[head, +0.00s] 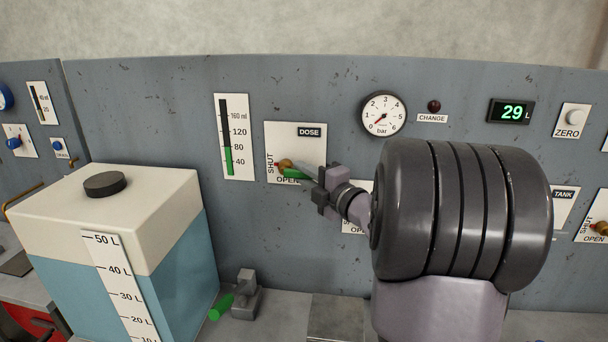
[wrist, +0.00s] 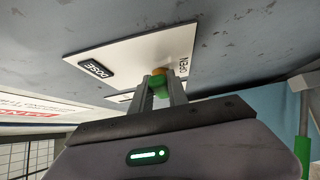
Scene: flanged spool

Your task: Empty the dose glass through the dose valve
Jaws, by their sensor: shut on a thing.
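The dose valve's white plate (head: 312,146) is on the grey wall panel, marked DOSE, with SHUT at its left and OPEN along the bottom. Its brass hub (head: 285,163) carries a green handle (head: 292,173), which lies near the OPEN lettering; its exact angle is hard to tell. My gripper (head: 300,169) is shut on this handle. The wrist view shows the fingers (wrist: 158,82) either side of the green handle (wrist: 160,91), below the brass hub (wrist: 158,71). The dose glass gauge (head: 234,137) has a green column reaching about the 80 ml mark.
A pressure dial (head: 383,114) reads near its low end. A dark CHANGE lamp (head: 434,106) and a 29 L display (head: 511,111) are to the right. A white and blue tank (head: 150,210) stands left, with a grey fitting (head: 246,298) with a green end beside it. My arm hides plates behind it.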

